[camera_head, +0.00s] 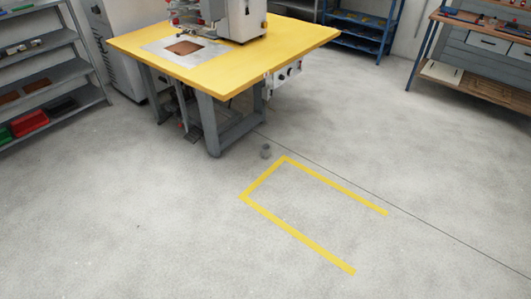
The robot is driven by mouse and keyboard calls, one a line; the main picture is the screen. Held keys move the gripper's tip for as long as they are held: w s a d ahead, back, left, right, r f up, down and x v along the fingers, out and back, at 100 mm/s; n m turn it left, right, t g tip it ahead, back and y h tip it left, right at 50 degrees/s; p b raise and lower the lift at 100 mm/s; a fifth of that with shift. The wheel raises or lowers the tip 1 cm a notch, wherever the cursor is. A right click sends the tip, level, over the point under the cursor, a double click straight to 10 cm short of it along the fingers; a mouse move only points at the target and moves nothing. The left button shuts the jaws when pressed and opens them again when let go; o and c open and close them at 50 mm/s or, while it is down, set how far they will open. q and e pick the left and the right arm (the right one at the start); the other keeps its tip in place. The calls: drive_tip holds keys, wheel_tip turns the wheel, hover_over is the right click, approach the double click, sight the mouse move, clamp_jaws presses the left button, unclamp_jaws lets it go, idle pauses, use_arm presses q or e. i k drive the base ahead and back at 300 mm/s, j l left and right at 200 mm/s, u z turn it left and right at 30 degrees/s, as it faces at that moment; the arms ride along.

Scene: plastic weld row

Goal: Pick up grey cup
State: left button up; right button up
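Neither of my grippers shows in this view.
Yellow tape (298,235) marks an open-ended shape on the floor. Grey shelving (45,80) is at the left, a workbench (480,50) at the far right. The floor in front is clear.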

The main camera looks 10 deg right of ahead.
sight(266, 148)
drive_tip(key=l+u, duration=0.1)
drive_tip(key=u, duration=0.35)
drive_tip(key=i+l+u, duration=0.2)
drive_tip(key=l, duration=0.2)
drive_tip(key=i+l+u, duration=0.15)
drive_tip(key=l, duration=0.3)
drive_tip(key=i+l+u, duration=0.2)
drive_tip(key=l, duration=0.25)
drive_tip(key=l+u, duration=0.15)
drive_tip(key=l, duration=0.3)
